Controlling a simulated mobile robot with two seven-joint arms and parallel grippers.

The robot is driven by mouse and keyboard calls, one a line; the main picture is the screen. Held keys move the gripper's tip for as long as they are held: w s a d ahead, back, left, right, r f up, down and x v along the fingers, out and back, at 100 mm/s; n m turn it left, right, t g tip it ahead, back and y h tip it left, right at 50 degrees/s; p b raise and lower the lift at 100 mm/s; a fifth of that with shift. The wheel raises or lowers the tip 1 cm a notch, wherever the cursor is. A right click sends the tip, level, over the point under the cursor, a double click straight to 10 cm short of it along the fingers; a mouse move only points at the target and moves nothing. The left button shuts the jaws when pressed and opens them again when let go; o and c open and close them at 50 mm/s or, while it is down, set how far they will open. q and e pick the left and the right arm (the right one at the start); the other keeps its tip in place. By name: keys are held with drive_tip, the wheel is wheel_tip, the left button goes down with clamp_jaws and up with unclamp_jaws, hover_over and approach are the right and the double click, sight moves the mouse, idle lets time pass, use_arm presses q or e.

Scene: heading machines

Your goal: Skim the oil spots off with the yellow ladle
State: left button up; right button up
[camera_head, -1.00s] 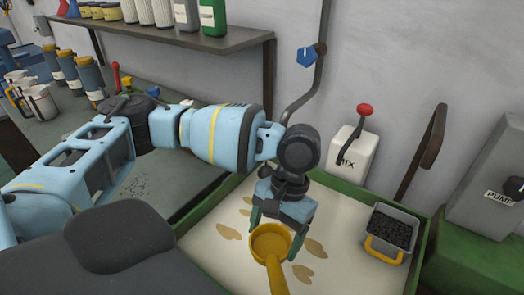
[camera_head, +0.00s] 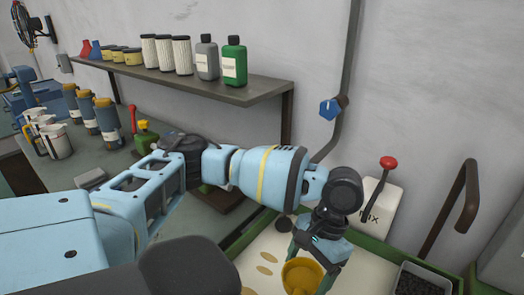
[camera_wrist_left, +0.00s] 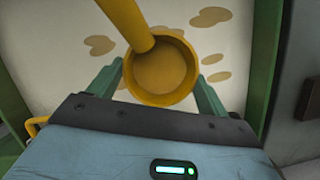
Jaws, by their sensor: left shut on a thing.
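My left gripper (camera_head: 311,266) is shut on the yellow ladle (camera_head: 302,275), its fingers on either side of the bowl. The ladle's bowl also shows in the left wrist view (camera_wrist_left: 160,72), its handle running out of the picture at the top. The ladle is over a shallow basin with cream liquid and a green rim (camera_wrist_left: 267,60). I cannot tell whether the bowl touches the liquid. Several tan oil spots (camera_head: 268,257) float around the ladle; others show in the wrist view (camera_wrist_left: 210,17). In the head view the ladle's lower part is cut off. My right gripper is not in view.
A grey bin with dark granules (camera_head: 425,280) is at the basin's right side. A shelf (camera_head: 255,90) with bottles and a blue-knobbed pipe (camera_head: 345,75) are beyond my arm.

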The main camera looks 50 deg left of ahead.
use_arm(q)
drive_tip(key=a+r+m+y+p, duration=0.1)
drive_tip(key=a+r+m+p, duration=0.3)
drive_tip(key=a, duration=0.9)
drive_tip(key=shift+a+r+m+y, duration=0.3)
drive_tip(key=shift+r, duration=0.25)
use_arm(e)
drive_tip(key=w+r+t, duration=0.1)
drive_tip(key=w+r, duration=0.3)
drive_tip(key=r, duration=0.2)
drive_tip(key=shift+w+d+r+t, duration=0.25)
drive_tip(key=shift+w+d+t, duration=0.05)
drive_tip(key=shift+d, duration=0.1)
use_arm(q)
drive_tip(key=shift+s+f, duration=0.1)
drive_tip(key=shift+f, duration=0.05)
